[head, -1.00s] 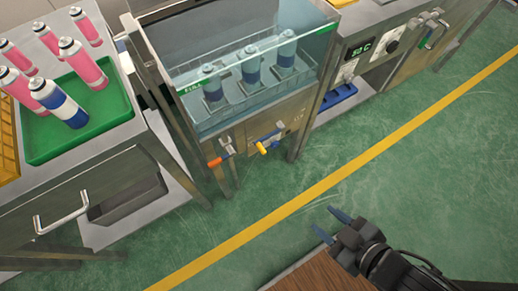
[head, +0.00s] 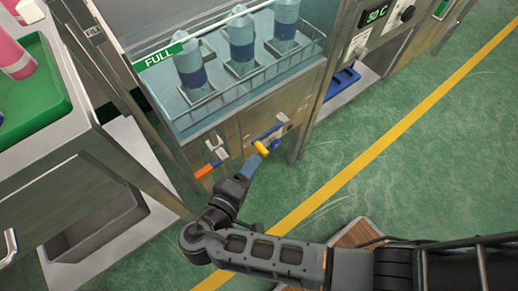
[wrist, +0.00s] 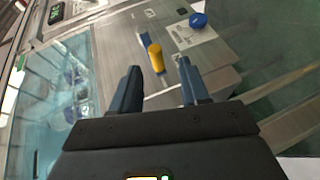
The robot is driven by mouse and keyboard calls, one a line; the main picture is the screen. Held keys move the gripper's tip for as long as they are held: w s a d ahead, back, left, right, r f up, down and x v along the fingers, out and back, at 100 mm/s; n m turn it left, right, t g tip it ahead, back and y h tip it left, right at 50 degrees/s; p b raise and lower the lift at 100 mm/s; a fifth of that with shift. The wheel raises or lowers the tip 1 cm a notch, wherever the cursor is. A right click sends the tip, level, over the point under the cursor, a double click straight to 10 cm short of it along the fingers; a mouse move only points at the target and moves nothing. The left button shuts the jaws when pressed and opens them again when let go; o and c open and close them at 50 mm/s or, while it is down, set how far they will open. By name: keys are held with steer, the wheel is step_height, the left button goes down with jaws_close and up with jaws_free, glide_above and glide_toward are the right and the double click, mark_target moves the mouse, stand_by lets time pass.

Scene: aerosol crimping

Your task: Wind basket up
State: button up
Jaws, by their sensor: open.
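The basket (head: 248,72) sits low in the glass-walled water tank and holds three blue-and-grey cans (head: 241,42). On the tank's steel front is a crank with a blue arm (head: 268,131) and a yellow handle (head: 261,148); the yellow handle also shows in the wrist view (wrist: 156,57). My gripper (head: 247,170) is close in front of the crank. In the wrist view my gripper (wrist: 158,78) is open, and the yellow handle appears between and just beyond its fingertips. I cannot tell whether they touch it.
A steel table with a green tray (head: 50,92) stands at the left. A heater cabinet with a display (head: 377,14) is at the right.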

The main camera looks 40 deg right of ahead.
mark_target(262, 148)
steer(key=x, duration=0.7)
steer(key=shift+w+r, duration=0.3)
steer(key=shift+w, duration=0.1)
steer(key=shift+c, duration=0.3)
jaws_close()
